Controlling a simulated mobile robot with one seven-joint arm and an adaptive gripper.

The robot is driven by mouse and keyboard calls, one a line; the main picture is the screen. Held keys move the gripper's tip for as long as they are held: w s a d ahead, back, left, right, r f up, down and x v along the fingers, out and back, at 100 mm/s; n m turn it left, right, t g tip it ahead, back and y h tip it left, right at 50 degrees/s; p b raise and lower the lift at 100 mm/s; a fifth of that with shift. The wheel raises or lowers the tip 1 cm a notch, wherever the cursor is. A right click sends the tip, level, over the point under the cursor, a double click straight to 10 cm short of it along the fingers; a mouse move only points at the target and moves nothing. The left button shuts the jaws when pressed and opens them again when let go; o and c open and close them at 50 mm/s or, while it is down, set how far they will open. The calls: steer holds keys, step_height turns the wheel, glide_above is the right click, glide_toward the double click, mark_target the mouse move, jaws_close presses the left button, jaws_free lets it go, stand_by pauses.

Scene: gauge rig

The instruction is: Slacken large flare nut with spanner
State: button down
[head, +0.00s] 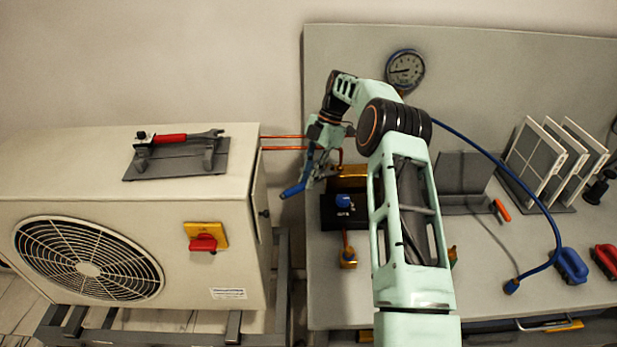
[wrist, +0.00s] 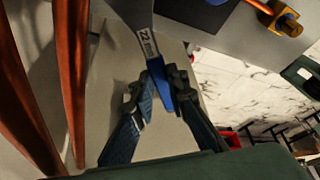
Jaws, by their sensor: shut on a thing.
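My gripper (head: 315,155) is shut on a spanner with a blue handle (head: 292,190), left of the brass valve block. In the wrist view the fingers (wrist: 163,98) pinch the blue handle, and the steel shank (wrist: 142,35), marked 22, runs up out of the picture. The spanner's jaw is out of sight there. The brass block (head: 350,171) stands at the rig's left edge, partly behind my arm. A brass nut (wrist: 287,22) on a copper pipe shows at upper right in the wrist view, apart from the spanner. I cannot tell which nut is the large flare nut.
Two copper pipes (head: 283,148) run from the outdoor unit (head: 110,205) towards the block; they pass close left of my fingers in the wrist view (wrist: 75,80). A red-handled spanner (head: 170,138) lies on the unit. A gauge (head: 405,70) and blue hose (head: 530,190) are right.

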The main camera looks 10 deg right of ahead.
steer(key=shift+w+d+p, duration=0.25)
steer(key=shift+d+p, duration=0.1)
steer(key=shift+d, duration=0.15)
steer(key=shift+w+d+p, duration=0.2)
steer(key=shift+d+p, duration=0.15)
steer(key=shift+d, duration=0.1)
stand_by(0.3)
steer(key=c, duration=2.5)
jaws_free()
jaws_close()
steer(key=shift+s, duration=0.1)
steer(key=shift+s+d+n+g, duration=0.3)
steer(key=shift+s+d+n, duration=0.25)
steer(key=shift+n, duration=0.35)
steer(key=shift+w+a+m, duration=0.45)
steer(key=shift+w+m, duration=0.15)
steer(key=shift+m, duration=0.2)
